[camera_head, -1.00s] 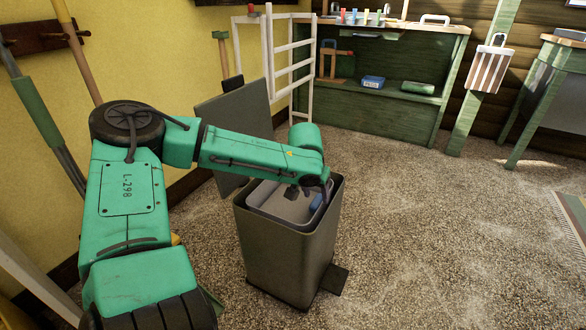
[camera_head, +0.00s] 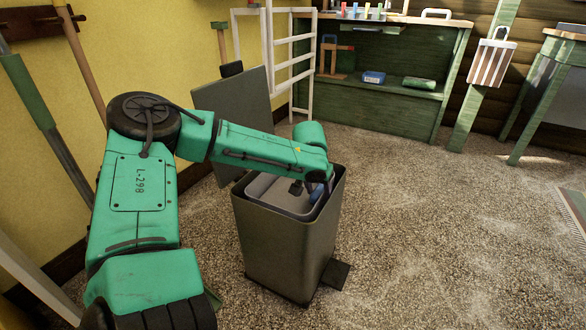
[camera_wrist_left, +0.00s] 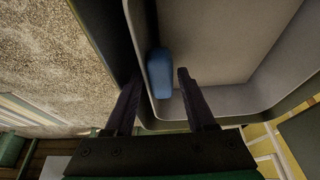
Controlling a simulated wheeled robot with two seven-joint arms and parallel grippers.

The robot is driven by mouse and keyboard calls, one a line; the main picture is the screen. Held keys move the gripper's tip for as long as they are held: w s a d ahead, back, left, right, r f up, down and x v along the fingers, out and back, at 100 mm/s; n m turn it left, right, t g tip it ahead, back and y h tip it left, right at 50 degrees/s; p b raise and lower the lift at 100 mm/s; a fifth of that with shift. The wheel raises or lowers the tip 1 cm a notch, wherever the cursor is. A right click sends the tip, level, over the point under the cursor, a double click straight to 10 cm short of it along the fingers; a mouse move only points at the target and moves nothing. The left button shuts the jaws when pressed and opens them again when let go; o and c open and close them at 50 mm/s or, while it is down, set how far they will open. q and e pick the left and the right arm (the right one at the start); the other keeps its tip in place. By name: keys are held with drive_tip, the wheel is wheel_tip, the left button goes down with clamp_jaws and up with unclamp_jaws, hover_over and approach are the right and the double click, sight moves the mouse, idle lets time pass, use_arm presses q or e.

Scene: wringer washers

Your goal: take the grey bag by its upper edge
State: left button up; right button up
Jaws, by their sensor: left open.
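The grey bag (camera_head: 266,188) lines the inside of a dark open bin (camera_head: 285,245), its upper edge a little below the bin's rim. In the left wrist view the bag's pale inner wall (camera_wrist_left: 225,45) fills the upper right. A blue piece (camera_head: 316,193) sits at the bag's right edge; it also shows in the left wrist view (camera_wrist_left: 160,72). My left gripper (camera_head: 307,184) is at the bin's right side, pointing down. In the left wrist view its open fingers (camera_wrist_left: 159,80) straddle the bag's edge, with the blue piece between or just beyond the tips. My right gripper is not in view.
A flat grey panel (camera_head: 238,112) stands upright behind the bin, and a pedal (camera_head: 335,274) sticks out at its foot. A white rack (camera_head: 290,60) and a green workbench (camera_head: 395,110) stand at the back.

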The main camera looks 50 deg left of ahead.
use_arm(q)
drive_tip(key=shift+w+f, duration=0.15)
drive_tip(key=shift+f, duration=0.4)
drive_tip(key=shift+r, duration=0.2)
clamp_jaws()
idle(0.8)
